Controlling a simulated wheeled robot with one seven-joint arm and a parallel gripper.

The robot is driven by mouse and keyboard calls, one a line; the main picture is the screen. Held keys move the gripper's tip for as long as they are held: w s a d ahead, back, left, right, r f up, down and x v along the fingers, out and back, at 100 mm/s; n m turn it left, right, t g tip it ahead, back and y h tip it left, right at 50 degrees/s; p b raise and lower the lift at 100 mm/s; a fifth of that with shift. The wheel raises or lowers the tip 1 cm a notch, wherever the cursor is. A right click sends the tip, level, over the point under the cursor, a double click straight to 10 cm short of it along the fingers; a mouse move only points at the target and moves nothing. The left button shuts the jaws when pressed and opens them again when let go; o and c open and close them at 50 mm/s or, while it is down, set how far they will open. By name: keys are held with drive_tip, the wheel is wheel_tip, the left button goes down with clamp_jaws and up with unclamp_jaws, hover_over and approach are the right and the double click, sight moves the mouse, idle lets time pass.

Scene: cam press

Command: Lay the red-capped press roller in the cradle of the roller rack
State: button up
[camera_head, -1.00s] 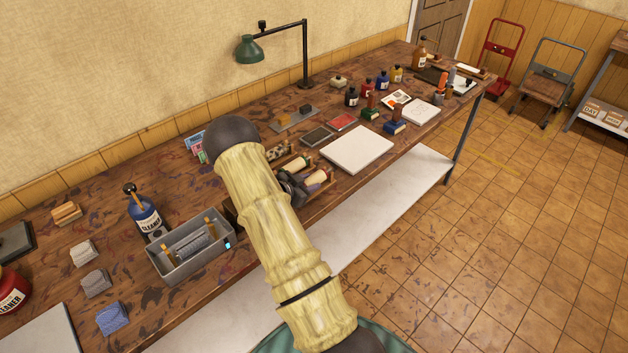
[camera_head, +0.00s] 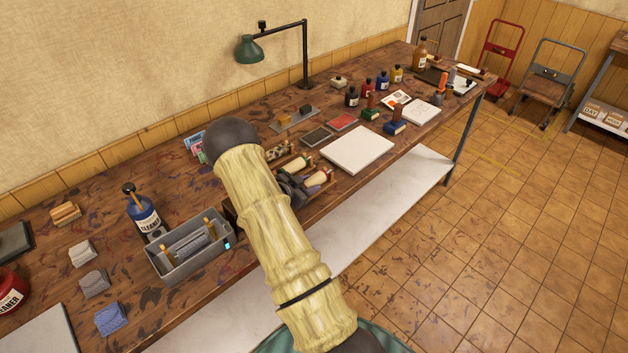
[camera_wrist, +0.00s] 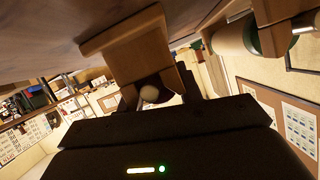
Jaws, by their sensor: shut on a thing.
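In the head view the wooden roller rack (camera_head: 333,181) stands near the bench's front edge, partly behind my arm. A pale roller with a small reddish end (camera_head: 317,177), seemingly the red-capped press roller, lies at its near side, beside my dark gripper (camera_head: 290,187). In the wrist view my gripper (camera_wrist: 158,98) is shut around a pale round end (camera_wrist: 153,93), seen end-on against a wooden block (camera_wrist: 140,48) of the rack. The held roller's cap and most of its body are hidden, so whether it rests in a cradle cannot be told.
A green-capped roller (camera_head: 296,166) lies in the rack beside it and also shows in the wrist view (camera_wrist: 233,36). A grey tray (camera_head: 187,271) with a roller stands left of my arm. A white slab (camera_head: 357,149) lies to the right.

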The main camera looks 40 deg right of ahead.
sight(308, 181)
drive_tip(key=o, duration=1.3)
wheel_tip(308, 181, up, 10)
drive_tip(key=shift+r+b, duration=0.1)
drive_tip(key=shift+b, duration=0.75)
